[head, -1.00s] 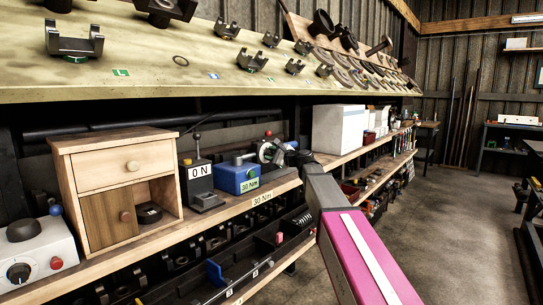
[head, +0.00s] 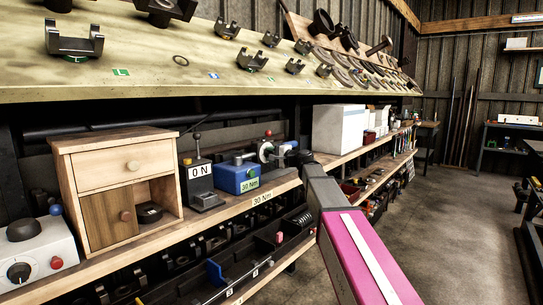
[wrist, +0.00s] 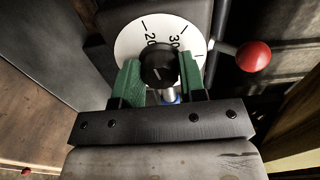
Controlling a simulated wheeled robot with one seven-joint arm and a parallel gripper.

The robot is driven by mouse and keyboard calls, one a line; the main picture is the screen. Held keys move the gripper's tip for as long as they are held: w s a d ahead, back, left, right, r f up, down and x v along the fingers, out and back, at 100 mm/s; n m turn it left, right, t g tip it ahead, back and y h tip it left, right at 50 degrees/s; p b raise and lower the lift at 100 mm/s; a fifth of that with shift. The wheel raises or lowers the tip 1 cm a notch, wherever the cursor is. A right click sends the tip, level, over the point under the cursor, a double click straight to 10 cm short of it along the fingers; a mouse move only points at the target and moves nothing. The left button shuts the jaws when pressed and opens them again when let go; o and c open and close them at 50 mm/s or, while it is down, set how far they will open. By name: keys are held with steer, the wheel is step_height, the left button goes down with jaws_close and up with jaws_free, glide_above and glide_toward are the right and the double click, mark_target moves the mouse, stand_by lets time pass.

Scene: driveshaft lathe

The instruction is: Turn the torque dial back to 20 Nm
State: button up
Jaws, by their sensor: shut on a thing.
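The torque dial shows in the wrist view as a white disc (wrist: 128,42) with marks reading 20 and 30 and a black knob (wrist: 158,60) at its centre. The two green fingers of my gripper (wrist: 160,80) stand on either side of the knob, shut on it. A pale line shows on the knob's face, but I cannot tell exactly which mark it indicates. The fingers cannot be made out there.
A lever with a red ball (wrist: 253,56) sticks out close to the right of the dial. The workbench top (head: 150,85) overhangs the shelf. White boxes (head: 338,128) stand farther right.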

stand_by(0.4)
steer(key=o, duration=0.9)
steer(key=v, duration=1.1)
steer(key=shift+a, duration=0.1)
steer(key=s+d+f+n+g+h, duration=0.15)
steer(key=s+f, duration=0.25)
steer(key=f, duration=0.6)
steer(key=s+d+f+n+g+h, duration=0.1)
steer(key=s+d+f+g+h, duration=0.15)
steer(key=f, duration=0.75)
steer(key=s+d+f+n+g+h, duration=0.1)
steer(key=s+f+n+g+h, duration=0.3)
steer(key=f, duration=0.6)
steer(key=s+d+f+g+h, duration=0.1)
steer(key=s+d+f+h, duration=0.1)
steer(key=s+f, duration=0.3)
steer(key=s+d+f+g+h, duration=0.1)
steer(key=s+d+f+h, duration=0.1)
steer(key=s+d+f, duration=0.3)
steer(key=s+d+f+n+g+h, duration=0.1)
steer(key=s+d+f+h, duration=0.1)
steer(key=s+f, duration=0.5)
steer(key=shift+d+f, duration=0.1)
steer(key=shift+d, duration=0.6)
